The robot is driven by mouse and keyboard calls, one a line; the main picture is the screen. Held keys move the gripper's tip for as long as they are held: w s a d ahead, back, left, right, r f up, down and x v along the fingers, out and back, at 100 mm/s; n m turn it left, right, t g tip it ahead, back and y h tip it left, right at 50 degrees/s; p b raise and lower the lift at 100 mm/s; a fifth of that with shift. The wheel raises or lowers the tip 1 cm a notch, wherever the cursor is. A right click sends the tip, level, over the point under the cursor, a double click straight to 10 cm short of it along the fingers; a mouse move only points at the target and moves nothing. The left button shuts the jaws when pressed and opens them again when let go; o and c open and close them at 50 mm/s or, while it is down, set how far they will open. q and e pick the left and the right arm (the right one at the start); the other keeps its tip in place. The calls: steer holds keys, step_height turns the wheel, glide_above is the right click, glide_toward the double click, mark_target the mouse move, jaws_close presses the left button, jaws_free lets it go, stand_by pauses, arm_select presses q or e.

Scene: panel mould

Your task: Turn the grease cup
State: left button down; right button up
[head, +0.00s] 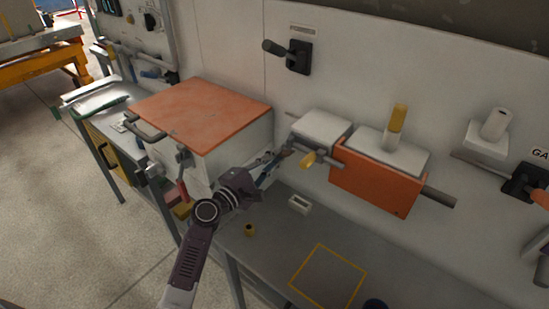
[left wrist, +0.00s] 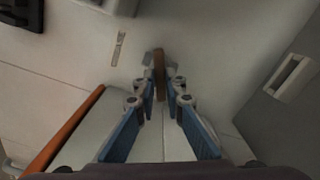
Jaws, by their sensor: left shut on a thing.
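My left gripper (head: 278,161) reaches in from the left, in the gap between the orange-lidded white box and the orange-fronted unit on the wall. Its blue-padded fingers are closed on a small brown piece, which I take to be the grease cup (left wrist: 159,75). In the left wrist view the piece stands between the fingertips (left wrist: 160,92), with a small grey fitting behind it against the pale wall. In the head view the brown piece (head: 287,151) is small and partly covered by the fingers.
The orange-lidded box (head: 205,112) stands close left of my left gripper. The orange-fronted unit (head: 375,182), with a yellow-tipped handle (head: 308,160), is close right. Below, the grey bench (head: 265,255) carries a small white block (head: 299,204), a brass-coloured piece (head: 250,230) and a yellow outlined square.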

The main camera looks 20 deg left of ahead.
arm_select(q)
steer(key=shift+f, duration=0.1)
steer(key=c, duration=2)
jaws_free()
steer(key=shift+s+a, duration=0.1)
steer(key=shift+s, duration=0.05)
steer(key=v, duration=1.1)
steer(key=shift+s+a, duration=0.1)
steer(key=shift+s, duration=0.3)
